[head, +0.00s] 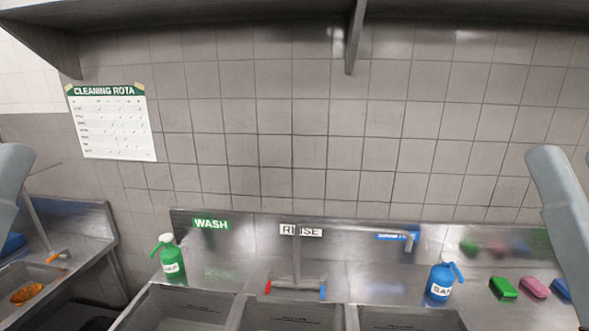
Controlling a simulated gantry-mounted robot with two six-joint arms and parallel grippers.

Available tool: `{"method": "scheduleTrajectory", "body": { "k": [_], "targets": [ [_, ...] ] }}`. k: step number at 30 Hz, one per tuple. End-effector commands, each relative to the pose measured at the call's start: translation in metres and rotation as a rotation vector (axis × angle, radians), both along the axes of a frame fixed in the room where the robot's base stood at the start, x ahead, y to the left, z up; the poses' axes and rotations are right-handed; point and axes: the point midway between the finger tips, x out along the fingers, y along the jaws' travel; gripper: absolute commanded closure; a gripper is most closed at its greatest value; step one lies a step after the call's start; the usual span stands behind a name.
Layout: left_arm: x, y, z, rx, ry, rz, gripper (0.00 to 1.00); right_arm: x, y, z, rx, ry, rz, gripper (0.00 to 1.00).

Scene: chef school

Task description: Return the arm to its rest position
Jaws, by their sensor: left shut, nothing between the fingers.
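A pale grey link of my left arm (10,190) shows at the left edge of the head view. A matching link of my right arm (560,220) comes down along the right edge, in front of the tiled wall and the steel counter. Both links are cut off by the picture edges. Neither gripper's fingers show in this view, so what they are near cannot be seen.
A steel sink unit (205,262) with several basins runs along the wall. A green soap bottle (171,258), a mixer tap (296,281), a blue bottle (439,283), a green sponge (503,288) and a pink sponge (534,288) stand on it. A shelf (220,12) overhangs above.

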Motion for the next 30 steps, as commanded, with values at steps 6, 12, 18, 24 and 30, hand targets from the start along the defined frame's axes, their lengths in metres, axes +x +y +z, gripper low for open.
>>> {"method": "scheduleTrajectory", "body": {
  "k": [6, 12, 18, 24, 30],
  "targets": [
    [0.0, 0.0, 0.102, -0.002, -0.002, -0.004, 1.0, -0.002, 0.0, 0.104, 0.0, -0.008, 0.0, 0.5],
    [0.0, 0.0, 0.141, -0.003, -0.001, -0.006, 1.0, -0.001, 0.0, 0.143, 0.0, -0.007, 0.0, 0.5],
    [0.001, 0.0, 0.138, -0.003, -0.001, -0.006, 1.0, -0.001, 0.0, 0.14, 0.0, -0.006, 0.0, 0.5],
    [0.001, 0.0, 0.138, -0.003, -0.001, -0.006, 1.0, -0.001, 0.0, 0.139, 0.0, -0.006, 0.0, 0.5],
    [0.001, 0.0, 0.138, -0.003, -0.001, -0.006, 1.0, -0.001, 0.0, 0.14, 0.0, -0.006, 0.0, 0.5]
  ]
}}
